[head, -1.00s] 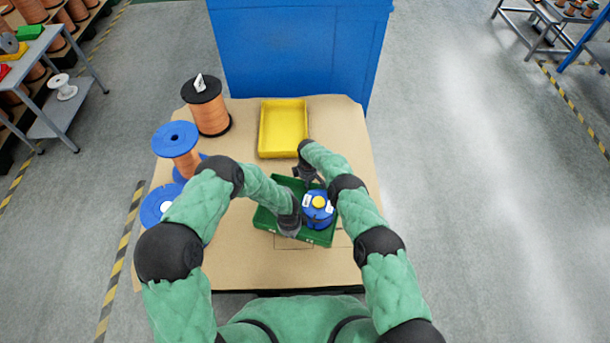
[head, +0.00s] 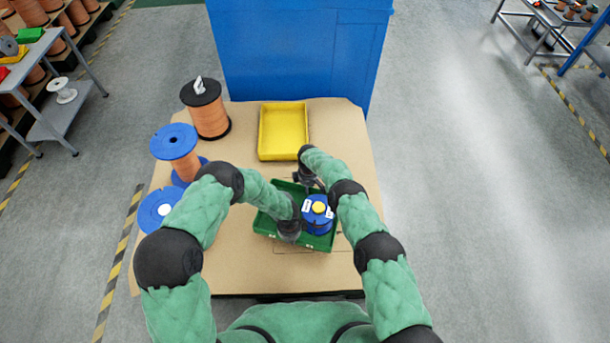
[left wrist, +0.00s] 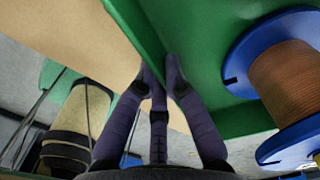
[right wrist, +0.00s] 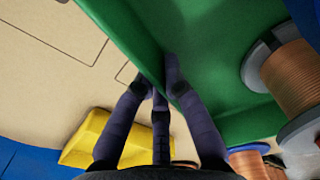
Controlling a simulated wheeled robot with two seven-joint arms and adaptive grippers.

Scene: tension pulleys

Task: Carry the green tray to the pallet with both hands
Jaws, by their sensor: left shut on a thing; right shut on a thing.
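The green tray (head: 321,244) is over the brown cardboard-covered surface (head: 235,265); I cannot tell whether it touches it. A spool with a blue flange and yellow centre (head: 318,208) stands in it. My left gripper (head: 289,232) is shut on a tray wall; its fingers straddle the wall in the left wrist view (left wrist: 160,75), beside a copper-wound spool (left wrist: 285,80). My right gripper (head: 309,181) is shut on the far wall, also seen in the right wrist view (right wrist: 160,75), where a grey-flanged copper spool (right wrist: 290,75) shows. My arms hide part of the tray. I cannot identify a pallet for certain.
A yellow tray (head: 283,131) lies beyond the green one. A black-flanged copper spool (head: 207,108) and blue-flanged spools (head: 175,142) stand at the left. A big blue box (head: 300,45) is behind the surface. The floor at right (head: 480,200) is clear.

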